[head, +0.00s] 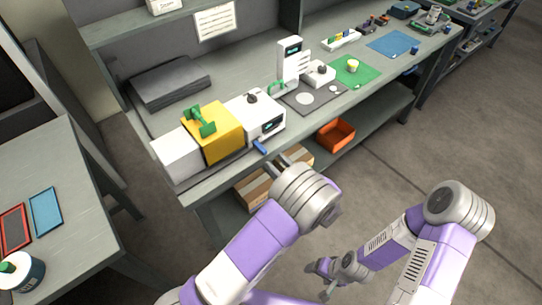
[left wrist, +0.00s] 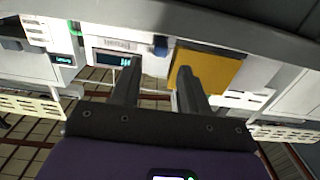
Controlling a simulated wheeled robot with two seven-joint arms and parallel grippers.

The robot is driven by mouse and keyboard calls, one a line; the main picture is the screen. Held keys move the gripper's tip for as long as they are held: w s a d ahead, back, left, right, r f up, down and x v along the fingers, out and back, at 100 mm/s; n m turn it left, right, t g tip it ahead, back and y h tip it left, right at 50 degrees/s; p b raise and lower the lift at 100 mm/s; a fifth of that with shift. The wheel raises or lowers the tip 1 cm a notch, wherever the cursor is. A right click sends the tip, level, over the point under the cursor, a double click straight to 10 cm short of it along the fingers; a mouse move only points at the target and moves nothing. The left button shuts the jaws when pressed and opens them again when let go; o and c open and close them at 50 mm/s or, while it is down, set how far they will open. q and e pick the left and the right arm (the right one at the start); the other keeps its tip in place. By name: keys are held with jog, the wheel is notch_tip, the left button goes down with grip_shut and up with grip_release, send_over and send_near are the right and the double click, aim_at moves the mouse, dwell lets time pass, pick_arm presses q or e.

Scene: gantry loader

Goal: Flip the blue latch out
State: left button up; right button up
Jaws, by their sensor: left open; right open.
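The blue latch (head: 260,146) sits at the front lower edge of the white and yellow machine on the bench. It also shows in the left wrist view as a small blue piece (left wrist: 161,46) between the display and the yellow block. My left gripper (head: 276,164) is just in front of and below the latch, apart from it in the head view. In the left wrist view its two fingers (left wrist: 158,70) are spread, with nothing between them and the latch beyond their tips. My right gripper (head: 327,281) is open and empty, low over the floor, far from the bench.
The machine has a yellow block (head: 222,132) with a green handle (head: 201,121) and a white display unit (head: 268,124). Below the bench are a cardboard box (head: 258,190) and an orange bin (head: 336,134). A green mat (head: 370,77) lies farther right. The floor at right is clear.

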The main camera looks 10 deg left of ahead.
pick_arm(q)
jog(key=v, duration=0.3)
jog(key=shift+a, duration=0.1)
dwell(0.4)
jog(key=s+a+f+m+g+h, duration=0.1)
jog(key=a+f+m+g+h, duration=0.3)
jog(key=f, duration=0.6)
jog(key=s+a+f+m+t+h, duration=0.1)
jog(key=a+f+h, duration=0.1)
jog(key=f+h, duration=0.6)
jog(key=s+d+f+m+g+h, duration=0.1)
jog(key=s+d+f+g+h, duration=0.1)
jog(key=s, duration=0.8)
jog(key=s+d+f+m+g+h, duration=0.1)
jog(key=s+f+g+h, duration=0.2)
jog(key=s, duration=0.7)
jog(key=g+h, duration=0.1)
jog(key=g, duration=0.1)
jog(key=shift+d+m+g, duration=0.3)
jog(key=shift+d+m, duration=0.1)
